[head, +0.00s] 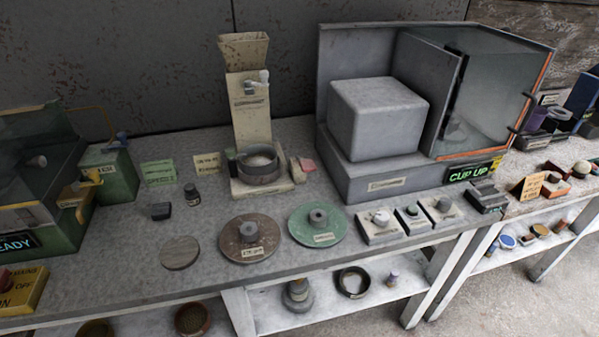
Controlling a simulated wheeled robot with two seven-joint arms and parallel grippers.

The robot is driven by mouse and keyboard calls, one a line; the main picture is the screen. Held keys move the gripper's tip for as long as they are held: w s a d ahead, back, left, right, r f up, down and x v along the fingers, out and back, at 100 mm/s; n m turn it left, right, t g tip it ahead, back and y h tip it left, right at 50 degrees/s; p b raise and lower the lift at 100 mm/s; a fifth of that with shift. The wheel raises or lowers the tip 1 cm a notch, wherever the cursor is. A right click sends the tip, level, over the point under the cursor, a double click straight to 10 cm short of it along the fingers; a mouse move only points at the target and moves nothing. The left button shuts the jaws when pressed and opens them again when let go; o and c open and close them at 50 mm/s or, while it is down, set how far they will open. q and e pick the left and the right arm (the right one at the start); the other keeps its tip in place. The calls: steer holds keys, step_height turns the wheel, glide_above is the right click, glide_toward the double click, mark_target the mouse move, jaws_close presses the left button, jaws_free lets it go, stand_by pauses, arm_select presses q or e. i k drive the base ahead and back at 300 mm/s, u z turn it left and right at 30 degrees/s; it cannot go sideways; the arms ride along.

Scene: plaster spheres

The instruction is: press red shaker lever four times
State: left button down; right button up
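A beige stand (248,112) with a flared hopper on top stands at the back middle of the bench in the head view. A dark round bowl (258,167) sits on its base. At the right side of this base is a small block with a faded red tab (307,164), which looks like the red lever. I cannot read a label on it or tell whether it is pressed. Nothing touches it. Neither of my grippers shows in the head view.
A large grey machine (365,180) labelled CUP UP stands right of the stand. A brown disc (235,249) and a green disc (334,233) lie in front. Small knob blocks (380,222) line the front edge. A green machine (20,190) is at left.

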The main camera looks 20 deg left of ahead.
mark_target(307, 166)
steer(key=k, duration=1.1)
steer(key=z, duration=0.45)
steer(key=i, duration=0.6)
steer(key=z, duration=0.6)
steer(key=i, duration=1)
steer(key=u, duration=1)
steer(key=i, duration=0.55)
steer(key=u, duration=0.65)
